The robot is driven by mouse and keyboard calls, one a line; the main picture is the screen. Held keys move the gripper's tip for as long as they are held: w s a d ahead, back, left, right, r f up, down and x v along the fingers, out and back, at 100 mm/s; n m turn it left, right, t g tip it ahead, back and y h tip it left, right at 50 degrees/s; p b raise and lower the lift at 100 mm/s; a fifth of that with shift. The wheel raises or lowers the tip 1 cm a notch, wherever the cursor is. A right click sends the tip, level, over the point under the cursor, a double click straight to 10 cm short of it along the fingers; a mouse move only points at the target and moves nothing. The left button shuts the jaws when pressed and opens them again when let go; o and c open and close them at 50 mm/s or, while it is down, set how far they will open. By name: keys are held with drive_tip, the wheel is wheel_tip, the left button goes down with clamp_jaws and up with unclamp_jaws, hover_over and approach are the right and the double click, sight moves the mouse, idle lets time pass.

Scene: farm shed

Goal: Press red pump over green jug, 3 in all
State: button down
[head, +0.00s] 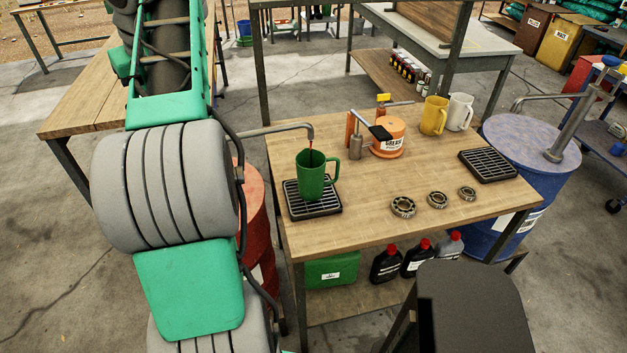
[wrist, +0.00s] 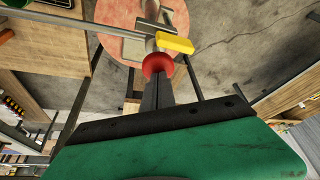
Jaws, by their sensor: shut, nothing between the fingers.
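The green jug (head: 313,181) stands upright on a black drip tray (head: 332,209) at the table's left side. A grey spout (head: 290,127) reaches over it, and a thin red stream shows between spout and jug. The red drum (head: 254,225) is partly hidden behind my arm; its faded top (wrist: 118,17) shows in the wrist view. My gripper (wrist: 158,82) is shut, its fingertips at the pump's round red knob (wrist: 157,64); they appear to touch it. A yellow piece (wrist: 175,43) sits just beyond the knob. In the head view my arm hides the pump and gripper.
The wooden table (head: 360,210) also holds an orange grease tin (head: 388,146), a yellow mug (head: 433,116), a white mug (head: 460,112), several bearings and a second, empty drip tray (head: 487,165). A blue drum (head: 535,165) with its own pump stands at the right.

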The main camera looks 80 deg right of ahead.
drive_tip(key=shift+f+b, duration=0.9)
drive_tip(key=shift+f, duration=0.35)
drive_tip(key=shift+f+b, duration=0.35)
wheel_tip(320, 180, up, 8)
drive_tip(key=p, duration=0.8)
drive_tip(key=shift+f, duration=0.2)
drive_tip(key=shift+f, duration=0.15)
